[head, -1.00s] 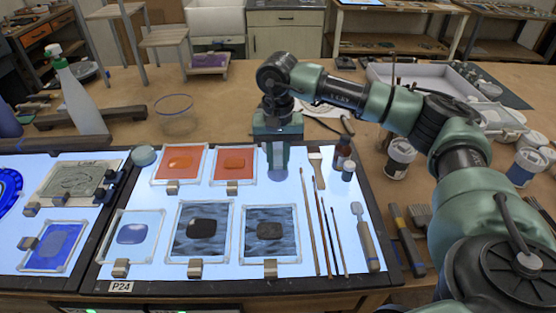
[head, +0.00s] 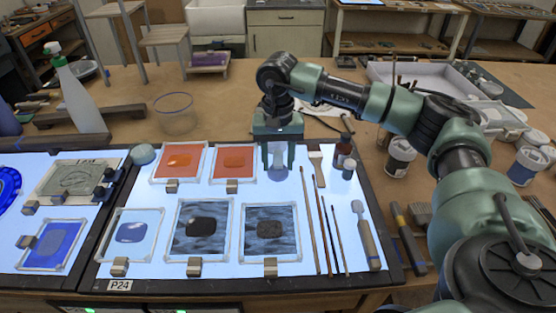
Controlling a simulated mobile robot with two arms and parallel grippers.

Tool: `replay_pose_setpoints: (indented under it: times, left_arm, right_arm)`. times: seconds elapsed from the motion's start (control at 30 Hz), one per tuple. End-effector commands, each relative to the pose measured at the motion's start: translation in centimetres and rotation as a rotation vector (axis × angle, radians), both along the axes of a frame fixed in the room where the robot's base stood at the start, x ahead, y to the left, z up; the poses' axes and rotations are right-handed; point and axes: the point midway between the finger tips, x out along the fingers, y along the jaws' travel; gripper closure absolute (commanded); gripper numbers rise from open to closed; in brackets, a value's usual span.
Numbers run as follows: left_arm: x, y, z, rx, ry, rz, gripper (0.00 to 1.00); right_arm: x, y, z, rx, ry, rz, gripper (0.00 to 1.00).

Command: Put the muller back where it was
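The muller (head: 277,158) looks like a pale, clear glass piece. It stands upright on the lit panel, right of the second orange glass pane (head: 234,163), and is partly hidden by my gripper. My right gripper (head: 277,153) points down over it from the back of the panel. Its two fingers stand apart, one on each side of the muller, and look open. My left gripper is not in view.
The lit panel (head: 335,255) also holds several framed panes, clips and long brushes (head: 310,220). A dark bottle (head: 343,150) and a small jar (head: 348,169) stand close right of the gripper. A glass bowl (head: 174,112) stands behind the panel.

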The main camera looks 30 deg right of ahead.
Motion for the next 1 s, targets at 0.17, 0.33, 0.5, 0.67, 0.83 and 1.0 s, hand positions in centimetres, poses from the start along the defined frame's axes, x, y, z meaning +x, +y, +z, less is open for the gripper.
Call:
replay_pose_setpoints:
  times: [0.17, 0.33, 0.5, 0.67, 0.83, 1.0]
  left_arm:
    - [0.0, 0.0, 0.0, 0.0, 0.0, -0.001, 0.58]
    - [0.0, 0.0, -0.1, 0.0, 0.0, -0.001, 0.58]
    - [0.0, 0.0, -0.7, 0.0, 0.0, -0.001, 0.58]
    - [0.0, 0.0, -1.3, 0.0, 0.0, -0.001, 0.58]
    - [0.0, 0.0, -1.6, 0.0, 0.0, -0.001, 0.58]
    - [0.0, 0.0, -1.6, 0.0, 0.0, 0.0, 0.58]
  right_arm:
    - [0.0, 0.0, 0.0, 0.0, 0.0, 0.0, 0.53]
    - [0.0, 0.0, 0.1, 0.001, 0.001, 0.0, 0.53]
    - [0.1, 0.0, 2.0, -0.001, -0.003, 0.0, 0.53]
    - [0.1, 0.1, 4.9, 0.001, -0.004, 0.001, 0.53]
    - [0.0, 0.0, 7.0, 0.001, -0.001, 0.0, 0.53]
    - [0.0, 0.0, 7.8, 0.0, 0.0, 0.0, 0.53]
